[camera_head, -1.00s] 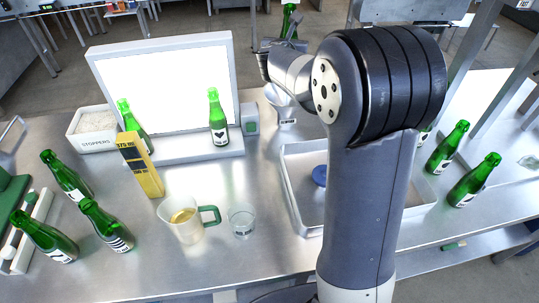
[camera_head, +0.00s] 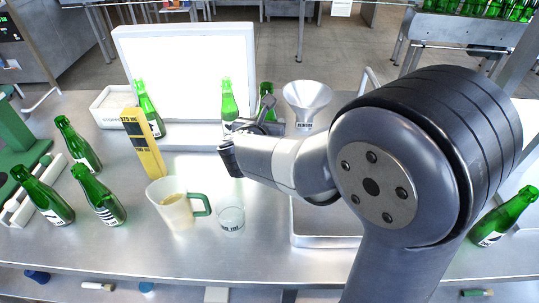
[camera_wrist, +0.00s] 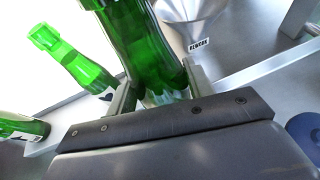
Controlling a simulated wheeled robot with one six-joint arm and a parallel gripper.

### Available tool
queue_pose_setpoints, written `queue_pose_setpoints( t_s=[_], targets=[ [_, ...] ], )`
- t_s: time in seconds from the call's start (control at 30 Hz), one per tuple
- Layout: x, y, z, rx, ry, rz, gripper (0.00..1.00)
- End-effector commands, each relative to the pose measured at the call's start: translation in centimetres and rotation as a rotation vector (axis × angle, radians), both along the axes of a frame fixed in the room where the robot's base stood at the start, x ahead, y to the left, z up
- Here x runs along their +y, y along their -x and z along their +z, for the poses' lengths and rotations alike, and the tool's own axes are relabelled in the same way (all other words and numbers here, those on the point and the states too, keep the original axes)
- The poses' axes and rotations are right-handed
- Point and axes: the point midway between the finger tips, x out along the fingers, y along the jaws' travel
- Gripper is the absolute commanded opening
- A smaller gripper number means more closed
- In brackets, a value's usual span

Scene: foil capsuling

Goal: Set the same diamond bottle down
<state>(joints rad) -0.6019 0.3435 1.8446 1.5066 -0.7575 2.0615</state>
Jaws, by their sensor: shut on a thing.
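My gripper (camera_head: 262,120) is shut on a green glass bottle (camera_head: 267,96), just right of the lit white panel. In the head view only its upper part shows above my gripper. In the wrist view the held bottle (camera_wrist: 142,45) stands between the two fingers (camera_wrist: 160,88). Its label is hidden, so I cannot see a diamond. I cannot tell whether its base touches the table. Another green bottle (camera_head: 228,98) stands close on its left, before the panel; it also shows tilted in the wrist view (camera_wrist: 76,65).
A steel funnel (camera_head: 307,99) with a REWORK label is close right of the held bottle. The lit panel (camera_head: 190,65) stands behind. A yellow block (camera_head: 144,145), a jug (camera_head: 174,208), a glass (camera_head: 231,220) and several bottles stand left and in front. A tray (camera_head: 305,235) is partly behind my arm.

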Motion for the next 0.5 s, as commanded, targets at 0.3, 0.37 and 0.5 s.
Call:
queue_pose_setpoints(
  t_s=[0.3,0.37,0.5],
  targets=[
    [0.0,-0.1,-4.2,0.002,0.003,0.0,0.13],
    [0.0,-0.1,-5.2,0.003,0.003,0.0,0.13],
    [0.0,-0.1,-6.8,0.001,0.002,0.0,0.13]
  ],
)
